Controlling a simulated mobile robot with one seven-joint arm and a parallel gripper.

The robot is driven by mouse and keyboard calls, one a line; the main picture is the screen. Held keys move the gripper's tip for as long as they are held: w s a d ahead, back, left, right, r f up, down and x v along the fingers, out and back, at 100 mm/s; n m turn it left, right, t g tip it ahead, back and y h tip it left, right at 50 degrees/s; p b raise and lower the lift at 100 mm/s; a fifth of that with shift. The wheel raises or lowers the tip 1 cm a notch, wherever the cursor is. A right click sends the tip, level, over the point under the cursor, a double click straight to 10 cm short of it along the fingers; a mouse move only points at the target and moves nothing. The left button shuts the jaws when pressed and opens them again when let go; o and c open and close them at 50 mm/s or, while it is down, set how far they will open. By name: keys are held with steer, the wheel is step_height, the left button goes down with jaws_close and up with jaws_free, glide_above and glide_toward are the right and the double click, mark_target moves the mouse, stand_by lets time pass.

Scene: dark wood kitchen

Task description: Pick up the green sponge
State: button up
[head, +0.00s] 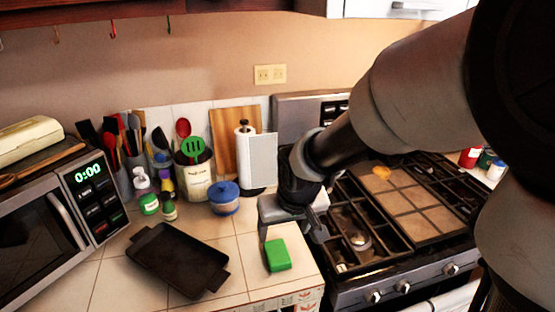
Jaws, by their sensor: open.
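The green sponge (278,255) lies on the tiled counter (235,283) near its right front edge, beside the stove. My gripper (292,222) is above and just behind the sponge, at the end of the arm that comes in from the right. It is open, with nothing seen between its fingers. The sponge looks clear of the gripper, and its whole top is in view.
A dark baking tray (178,260) lies left of the sponge. The stove (400,215) is right, the microwave (60,220) left.

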steer(key=b, duration=0.3)
glide_above(278, 252)
steer(key=s, duration=0.2)
steer(key=f, duration=1)
steer(key=shift+d, duration=0.2)
steer(key=shift+b+x, duration=0.35)
steer(key=shift+x, duration=2.3)
steer(key=shift+s, duration=0.15)
steer(key=shift+c, duration=0.4)
steer(key=c, duration=1.1)
steer(key=shift+c, duration=0.2)
step_height(278, 252, up, 10)
steer(key=p, duration=0.2)
